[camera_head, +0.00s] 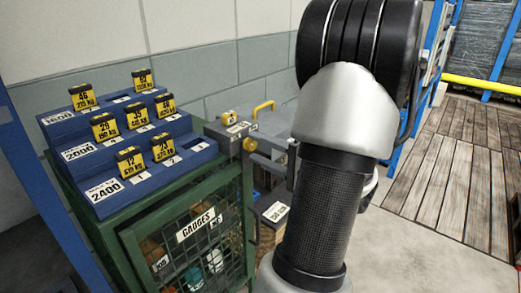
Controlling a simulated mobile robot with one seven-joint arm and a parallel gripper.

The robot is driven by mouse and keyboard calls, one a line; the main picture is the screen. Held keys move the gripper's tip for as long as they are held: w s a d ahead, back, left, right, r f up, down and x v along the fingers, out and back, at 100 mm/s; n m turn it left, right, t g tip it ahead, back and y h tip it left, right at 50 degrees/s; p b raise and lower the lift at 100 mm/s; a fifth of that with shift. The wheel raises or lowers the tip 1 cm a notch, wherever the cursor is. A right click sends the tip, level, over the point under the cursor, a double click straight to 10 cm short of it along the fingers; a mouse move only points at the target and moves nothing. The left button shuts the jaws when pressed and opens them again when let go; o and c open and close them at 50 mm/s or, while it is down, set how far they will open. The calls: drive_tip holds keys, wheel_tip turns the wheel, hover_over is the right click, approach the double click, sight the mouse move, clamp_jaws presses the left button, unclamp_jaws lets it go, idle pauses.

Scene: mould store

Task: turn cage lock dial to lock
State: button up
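A green cage (187,228) with a wire-mesh door and a "GAUGES" sign stands at the lower left. I cannot make out a lock dial on the cage for certain. My arm fills the middle right of the view and hides what is behind it. A dark and silver part, perhaps of my gripper (291,164), shows at the arm's left edge, right of the cage. Its fingertips are not clear, so I cannot tell whether it is open or what it touches.
A blue stepped rack (120,181) with yellow number tags stands on the cage. A blue post (48,190) stands at left. Wooden decking (450,165) lies clear at right.

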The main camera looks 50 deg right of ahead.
drive_tip(key=s+d+p, duration=0.1)
drive_tip(key=s, duration=1.6)
drive_tip(key=shift+s+d, duration=0.2)
drive_tip(key=shift+s, duration=0.05)
drive_tip(key=shift+w, duration=0.1)
